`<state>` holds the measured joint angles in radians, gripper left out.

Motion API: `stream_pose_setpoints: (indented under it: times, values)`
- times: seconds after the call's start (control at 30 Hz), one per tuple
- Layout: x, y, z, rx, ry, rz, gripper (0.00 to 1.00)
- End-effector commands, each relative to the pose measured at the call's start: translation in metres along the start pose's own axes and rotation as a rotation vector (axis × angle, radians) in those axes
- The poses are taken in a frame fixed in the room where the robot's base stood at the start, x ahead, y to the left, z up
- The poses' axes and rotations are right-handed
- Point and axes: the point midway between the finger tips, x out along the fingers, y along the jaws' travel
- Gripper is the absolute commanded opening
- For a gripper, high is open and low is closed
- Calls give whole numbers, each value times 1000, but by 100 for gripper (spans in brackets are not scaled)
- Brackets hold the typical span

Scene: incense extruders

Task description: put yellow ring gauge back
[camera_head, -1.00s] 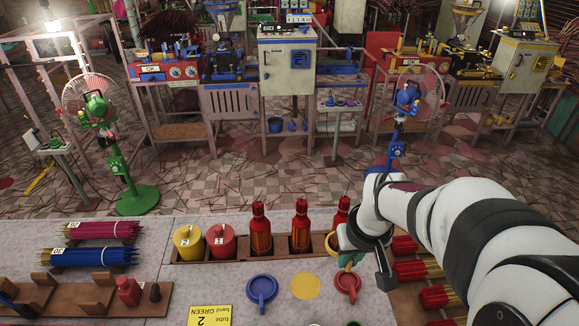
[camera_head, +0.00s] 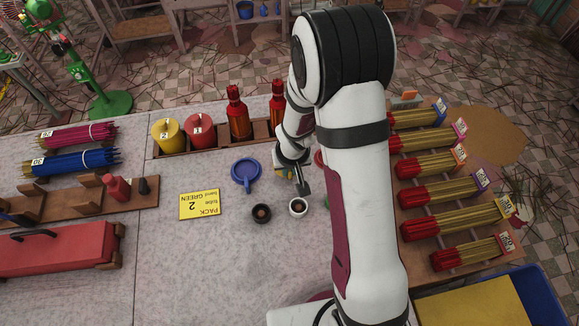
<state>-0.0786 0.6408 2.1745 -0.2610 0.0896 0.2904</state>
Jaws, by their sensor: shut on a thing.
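My gripper (camera_head: 284,170) is low over the worktop, just right of the blue ring gauge (camera_head: 247,173), and is shut. A small yellow patch (camera_head: 279,174) shows at its fingers; I take it as the yellow ring gauge in the grip, mostly hidden by the gripper. I cannot tell whether it touches the worktop, or whether part of this yellow is the flat yellow disc on the table. A sliver of the red ring gauge (camera_head: 319,158) shows beside my arm.
A rack of red bottles (camera_head: 238,115) and yellow (camera_head: 168,134) and red (camera_head: 200,131) canisters stands behind. A yellow card (camera_head: 199,205) lies left. Incense bundles (camera_head: 430,165) lie right.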

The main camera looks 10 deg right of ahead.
Motion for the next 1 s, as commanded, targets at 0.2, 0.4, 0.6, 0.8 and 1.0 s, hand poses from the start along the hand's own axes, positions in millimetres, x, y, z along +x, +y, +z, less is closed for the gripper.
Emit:
stream_pose_setpoints:
  times: [0.2, 0.4, 0.6, 0.8, 1.0]
  values:
    - [3, 0, 1, 2, 1, -1, 0]
    - [6, 1, 1, 2, 1, 0, 27]
    - [5, 1, 1, 2, 1, 0, 42]
    - [4, 1, 1, 2, 1, 0, 42]
    - [-28, 0, -1, 3, 7, -1, 42]
